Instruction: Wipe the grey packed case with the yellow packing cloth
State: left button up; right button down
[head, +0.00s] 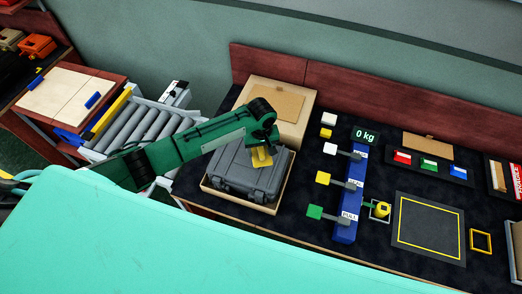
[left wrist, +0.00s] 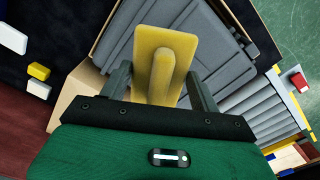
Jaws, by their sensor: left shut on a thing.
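The grey packed case (head: 238,169) sits shut inside a shallow tan tray (head: 213,196) on the dark bench. The yellow packing cloth (head: 261,158) is at the right part of the case lid. My left gripper (head: 264,147) points down over the case and is shut on the cloth. In the left wrist view the cloth (left wrist: 162,60) stands between the two fingers of my left gripper (left wrist: 160,88), with the grey case lid (left wrist: 205,40) behind it. I cannot tell whether the cloth touches the lid. My right gripper is not in view.
A cardboard box (head: 290,103) stands right behind the case. A roller conveyor (head: 150,125) lies to the left. A blue post with pegs (head: 348,195) and a black mat with a yellow outline (head: 429,226) are to the right. Dark bench surface between them is partly clear.

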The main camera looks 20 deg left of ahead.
pick_arm(q)
jog(key=shift+r, duration=1.5)
